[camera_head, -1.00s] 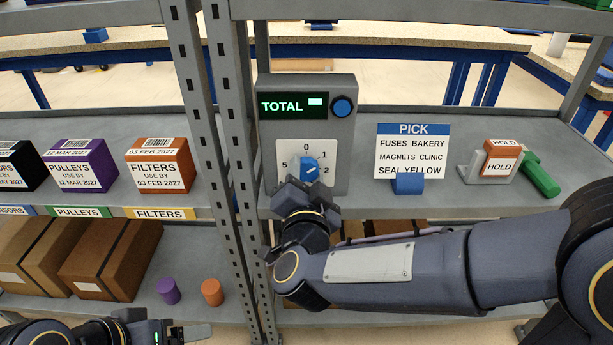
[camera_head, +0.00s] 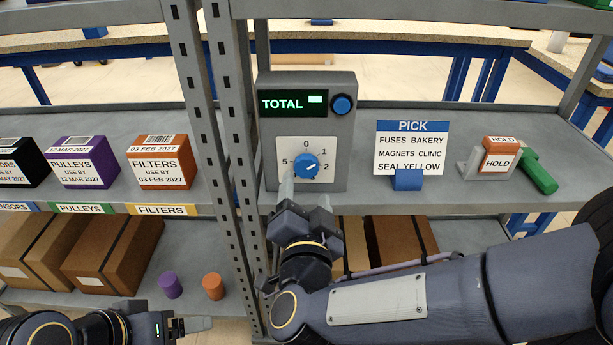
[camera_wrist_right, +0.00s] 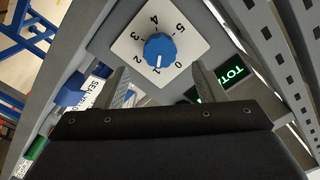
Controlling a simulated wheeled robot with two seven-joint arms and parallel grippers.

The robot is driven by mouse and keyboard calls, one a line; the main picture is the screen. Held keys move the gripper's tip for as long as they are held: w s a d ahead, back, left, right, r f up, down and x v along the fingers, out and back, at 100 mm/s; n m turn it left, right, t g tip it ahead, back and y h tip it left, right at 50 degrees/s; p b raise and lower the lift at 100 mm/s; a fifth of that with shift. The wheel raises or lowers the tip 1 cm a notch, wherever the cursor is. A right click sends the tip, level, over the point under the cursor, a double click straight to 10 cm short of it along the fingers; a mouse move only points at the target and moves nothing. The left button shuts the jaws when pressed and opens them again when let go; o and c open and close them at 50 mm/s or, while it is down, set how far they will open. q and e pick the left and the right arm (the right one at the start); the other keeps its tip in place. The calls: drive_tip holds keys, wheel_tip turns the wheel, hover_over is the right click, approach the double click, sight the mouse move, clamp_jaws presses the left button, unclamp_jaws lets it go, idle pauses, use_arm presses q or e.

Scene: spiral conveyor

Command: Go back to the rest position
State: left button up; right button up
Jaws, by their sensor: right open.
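The blue dial knob (camera_head: 306,166) sits on a white numbered plate (camera_head: 284,150) on the grey TOTAL box (camera_head: 348,120). In the right wrist view the knob (camera_wrist_right: 159,48) shows whole, its white mark pointing near 1. My right gripper (camera_head: 304,196) is just below and in front of the knob. In the wrist view its two fingers (camera_wrist_right: 162,84) are apart with nothing between them, clear of the knob. My left gripper (camera_head: 198,325) is low at the bottom left, pointing right; its jaw opening is not clear.
Labelled boxes, including orange FILTERS (camera_head: 162,162), stand left. A shelf post (camera_head: 215,150) rises between.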

drive_tip(key=shift+s, duration=0.9)
